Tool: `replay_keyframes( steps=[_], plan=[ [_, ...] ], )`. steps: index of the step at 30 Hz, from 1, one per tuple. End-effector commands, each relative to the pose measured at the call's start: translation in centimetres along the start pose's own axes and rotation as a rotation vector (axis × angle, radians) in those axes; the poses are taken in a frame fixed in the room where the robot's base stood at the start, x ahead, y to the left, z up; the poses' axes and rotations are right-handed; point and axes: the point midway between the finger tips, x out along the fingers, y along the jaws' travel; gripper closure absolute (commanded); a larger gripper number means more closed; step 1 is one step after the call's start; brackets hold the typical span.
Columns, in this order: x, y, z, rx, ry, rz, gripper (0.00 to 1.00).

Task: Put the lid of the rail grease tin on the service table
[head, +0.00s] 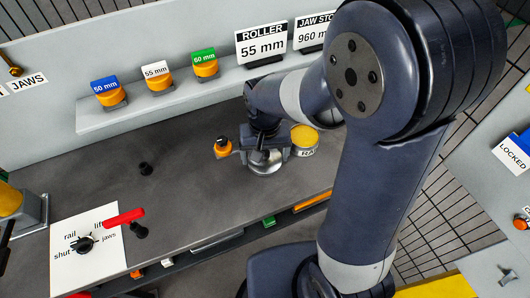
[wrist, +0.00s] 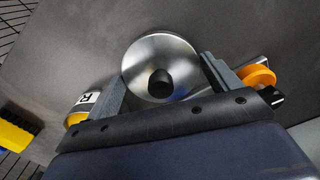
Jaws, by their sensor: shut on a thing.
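The lid (head: 265,168) is a round silver disc with a black knob in its middle. In the wrist view the lid (wrist: 150,52) lies between my two fingers, which touch its rim on either side. My gripper (head: 263,158) is shut on it, low over the grey service table (head: 190,190). I cannot tell whether the lid touches the table top. The rail grease tin (head: 304,142) stands just right of my gripper, uncovered, with a yellow top and a white label partly hidden. The tin also shows at the left of the wrist view (wrist: 82,106).
An orange round piece (head: 222,147) is close to the left of my gripper. A small black peg (head: 146,168) stands further left. A switch plate with a red lever (head: 124,217) is at the front left. Rollers (head: 157,79) stand on the back shelf. The table's middle is clear.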

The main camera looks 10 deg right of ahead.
Motion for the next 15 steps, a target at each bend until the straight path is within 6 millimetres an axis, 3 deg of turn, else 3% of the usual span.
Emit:
replay_keyframes(
  steps=[6,7,12,15],
  plan=[
    [0.48,0.00,0.00,0.000,0.000,0.000,0.43],
    [0.32,0.00,-0.01,0.000,0.000,0.000,0.13],
    [0.29,0.00,0.00,0.000,0.000,0.000,0.00],
    [0.28,0.00,0.00,0.000,0.000,0.000,0.00]
  ],
)
